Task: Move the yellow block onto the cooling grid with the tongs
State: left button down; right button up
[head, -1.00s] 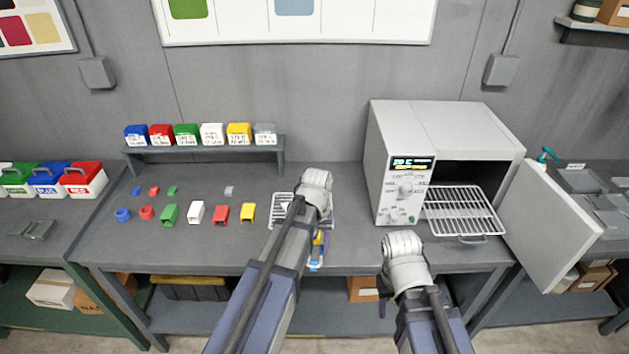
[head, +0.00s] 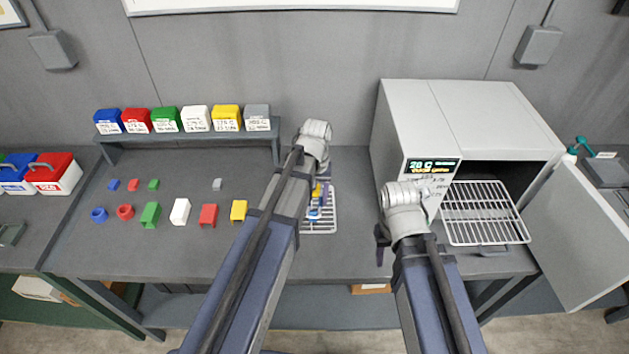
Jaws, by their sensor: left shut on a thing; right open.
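The cooling grid (head: 318,226) is a pale wire rack lying on the bench, partly hidden behind my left arm. My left gripper (head: 321,199) is above it, mostly hidden by its own wrist. It is shut on a blue tool that looks like the tongs (head: 323,212). A small yellow patch (head: 317,190) shows beside the tongs over the grid. I cannot tell whether it is a block in the tongs or touches the grid. A yellow channel-shaped block (head: 238,210) stands on the bench left of my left arm. My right gripper (head: 382,245) is open and empty in front of the oven.
The oven (head: 440,120) stands at the right with its door (head: 575,240) open and a wire shelf (head: 484,212) pulled out. Several coloured parts lie at the left, including a red channel (head: 208,215). Labelled bins stand on a riser (head: 190,137) behind them.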

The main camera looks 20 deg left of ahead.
pick_arm(q)
notch_tip(320, 180, down, 8)
jog(key=b, duration=0.8)
dwell(0.3)
jog(key=shift+w+r, duration=0.1)
jog(key=shift+c, duration=2.4)
grip_release()
notch_tip(320, 180, up, 8)
jog(key=p, duration=0.8)
